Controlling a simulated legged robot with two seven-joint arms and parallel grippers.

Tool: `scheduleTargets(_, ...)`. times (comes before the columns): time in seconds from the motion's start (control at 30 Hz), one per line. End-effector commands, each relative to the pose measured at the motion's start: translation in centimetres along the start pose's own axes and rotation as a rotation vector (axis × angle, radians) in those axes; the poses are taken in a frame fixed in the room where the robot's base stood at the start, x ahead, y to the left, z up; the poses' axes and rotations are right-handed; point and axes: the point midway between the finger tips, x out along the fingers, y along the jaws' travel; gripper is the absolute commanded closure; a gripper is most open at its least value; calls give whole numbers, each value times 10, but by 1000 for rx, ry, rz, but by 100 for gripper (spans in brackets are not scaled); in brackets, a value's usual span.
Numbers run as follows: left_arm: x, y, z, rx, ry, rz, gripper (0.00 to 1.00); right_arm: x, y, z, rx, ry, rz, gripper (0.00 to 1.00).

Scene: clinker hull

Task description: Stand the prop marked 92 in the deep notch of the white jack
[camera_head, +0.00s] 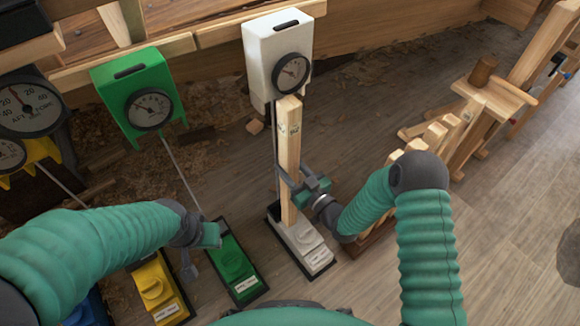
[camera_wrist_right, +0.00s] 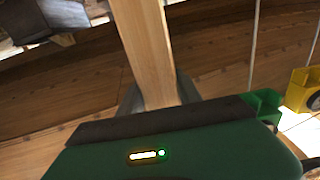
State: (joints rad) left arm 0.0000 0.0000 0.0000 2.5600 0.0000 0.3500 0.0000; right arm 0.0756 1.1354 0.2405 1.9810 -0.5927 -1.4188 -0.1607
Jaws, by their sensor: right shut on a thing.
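The white jack has a box head with a dial (camera_head: 262,45) at top centre and a stepped base (camera_head: 303,243) on the floor, joined by a thin rod. A pale wooden prop (camera_head: 289,140) stands nearly upright between base and head, with small marks near its top too small to read surely. My right gripper (camera_head: 297,188) is shut on the prop's lower part; in the right wrist view the prop (camera_wrist_right: 146,50) rises between the fingers. The prop's foot is at the white base; its exact seat, and which notch, I cannot tell. My left gripper (camera_head: 200,250) hangs beside the green jack, its jaws unclear.
A green jack (camera_head: 135,80) stands left of the white one, its base (camera_head: 235,268) close by. A yellow jack base (camera_head: 158,290) lies further left. Several wooden props (camera_head: 440,130) stand in a rack at right. Bare floor lies at far right.

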Motion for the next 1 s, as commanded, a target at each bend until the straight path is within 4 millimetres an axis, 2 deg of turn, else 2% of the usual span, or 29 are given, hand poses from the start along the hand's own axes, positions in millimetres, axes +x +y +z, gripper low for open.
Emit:
scheduleTargets(0.03,7,0,2,0,0,0,64,1,0,6,-1,4,0,100)
scheduleTargets(0.43,32,0,8,0,0,0,64,2,0,37,-1,4,-1,100)
scheduleTargets(1.0,43,0,10,0,0,0,64,48,0,33,-1,6,-1,100)
